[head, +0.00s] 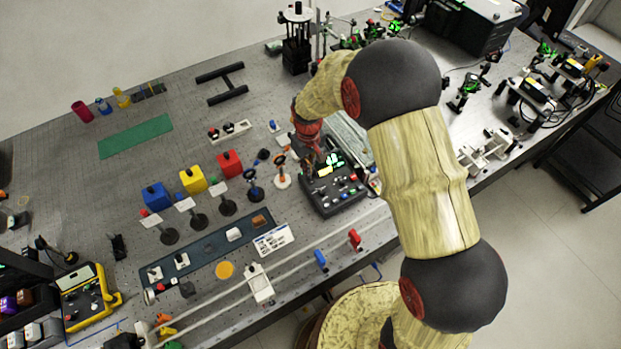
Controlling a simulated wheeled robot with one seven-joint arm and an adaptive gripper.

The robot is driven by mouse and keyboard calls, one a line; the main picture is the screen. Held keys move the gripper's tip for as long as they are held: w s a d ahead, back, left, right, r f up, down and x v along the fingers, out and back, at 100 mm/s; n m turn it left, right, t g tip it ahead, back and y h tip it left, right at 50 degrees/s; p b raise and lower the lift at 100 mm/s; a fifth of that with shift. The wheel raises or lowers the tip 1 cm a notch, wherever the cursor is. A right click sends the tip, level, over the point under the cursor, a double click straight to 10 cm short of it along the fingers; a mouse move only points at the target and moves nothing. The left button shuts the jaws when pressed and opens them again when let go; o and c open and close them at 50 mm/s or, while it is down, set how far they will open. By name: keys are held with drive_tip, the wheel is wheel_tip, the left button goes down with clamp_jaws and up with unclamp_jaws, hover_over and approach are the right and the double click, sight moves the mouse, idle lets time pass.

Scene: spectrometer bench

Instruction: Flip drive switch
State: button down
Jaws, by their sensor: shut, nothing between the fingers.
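A dark control box (325,205) with a lit display and several small knobs and buttons stands near the right-centre edge of the bench. The drive switch is too small for me to tell apart from the other controls. My gripper (322,159) points down at the far side of this box, over or very close to its panel. Its fingers are shut with nothing held. I cannot tell whether the fingertips touch the panel. The gripper and wrist hide part of the box's far side.
Blue, yellow and red cubes (193,180) stand left of the box, with posts before them. A white rail (335,246) with red and blue clips runs along the near edge. A yellow-framed controller (87,297) is at lower left. Optics crowd the far right; a green mat (135,136) lies left.

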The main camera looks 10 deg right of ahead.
drive_tip(key=shift+f+b, duration=0.65)
drive_tip(key=shift+f, duration=0.5)
idle(0.7)
drive_tip(key=shift+r, duration=0.1)
drive_tip(key=shift+r+p, duration=2.05)
drive_tip(key=shift+r, duration=1.4)
drive_tip(key=s+d+r+m+t+b, duration=0.1)
drive_tip(key=s+d+r+t+b, duration=0.1)
drive_tip(key=s+r+b, duration=0.3)
drive_tip(key=s+d+r+m+t+b, duration=0.1)
drive_tip(key=s+d+r+b, duration=0.4)
drive_tip(key=s, duration=0.8)
drive_tip(key=s+d+r+m+t+b, duration=0.2)
drive_tip(key=s+d+r+b, duration=0.2)
drive_tip(key=s, duration=0.5)
wheel_tip(320, 180, up, 2)
drive_tip(key=shift+s+d+r+m+t+b, duration=0.1)
drive_tip(key=shift+s+d+m+t+b, duration=0.1)
drive_tip(key=shift+d+m+t+b, duration=0.15)
